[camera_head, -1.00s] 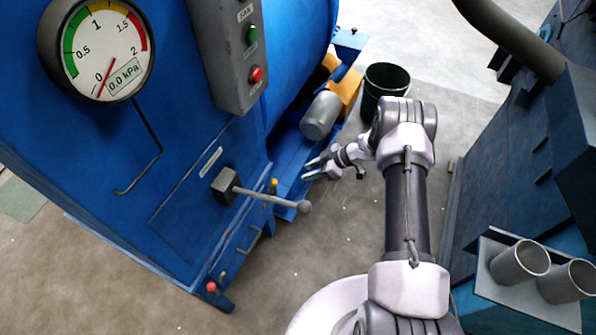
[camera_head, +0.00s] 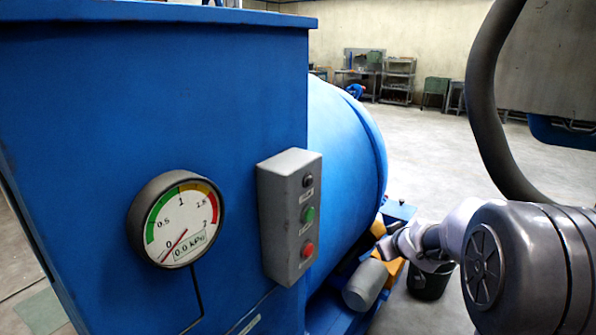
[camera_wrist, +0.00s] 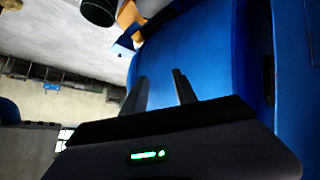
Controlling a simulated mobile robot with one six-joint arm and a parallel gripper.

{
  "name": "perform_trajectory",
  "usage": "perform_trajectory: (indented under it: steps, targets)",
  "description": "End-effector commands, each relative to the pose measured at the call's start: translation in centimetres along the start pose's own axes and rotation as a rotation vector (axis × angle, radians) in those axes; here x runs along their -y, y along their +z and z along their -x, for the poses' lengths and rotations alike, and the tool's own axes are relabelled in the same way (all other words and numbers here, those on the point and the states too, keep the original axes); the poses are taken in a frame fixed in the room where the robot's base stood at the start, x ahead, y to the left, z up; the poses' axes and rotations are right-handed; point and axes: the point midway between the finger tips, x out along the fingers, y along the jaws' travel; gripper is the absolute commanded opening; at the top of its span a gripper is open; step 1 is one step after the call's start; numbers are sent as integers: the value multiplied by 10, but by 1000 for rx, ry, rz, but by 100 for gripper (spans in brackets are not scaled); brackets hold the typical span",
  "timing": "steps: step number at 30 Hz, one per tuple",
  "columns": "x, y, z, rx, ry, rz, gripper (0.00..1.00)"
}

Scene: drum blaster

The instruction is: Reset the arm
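My arm fills the lower right of the head view, with a large grey joint close to the camera. My gripper's fingers do not show clearly there. In the wrist view my gripper (camera_wrist: 160,78) has two dark fingers standing apart with nothing between them, so it is open and empty. Beyond the fingers is the blue drum (camera_wrist: 205,50), which also shows in the head view (camera_head: 345,150). I cannot tell how far the fingers are from it.
The blue machine's front carries a gauge (camera_head: 180,222) reading 0.0 kPa and a grey button box (camera_head: 290,215). A black bucket (camera_head: 428,282) stands on the floor beside a grey motor (camera_head: 365,285). A dark hose (camera_head: 487,110) hangs at right. Open floor lies behind.

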Motion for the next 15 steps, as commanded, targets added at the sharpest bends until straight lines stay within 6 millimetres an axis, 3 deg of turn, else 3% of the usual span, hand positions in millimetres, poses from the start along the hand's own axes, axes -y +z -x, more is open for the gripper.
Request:
perform_trajectory:
  steps: [1, 2, 4, 6, 10, 12, 15]
  targets:
    - [-8, -12, 53, 21, 69, -87, 34]
    - [-8, -11, 84, 47, 101, -152, 34]
    - [4, 4, 153, 115, 138, -304, 34]
    - [31, 31, 214, 187, 123, -450, 34]
    - [102, 82, 296, 306, 0, -661, 34]
    - [137, 103, 325, 353, -81, -733, 34]
    - [172, 121, 350, 397, -171, -793, 34]
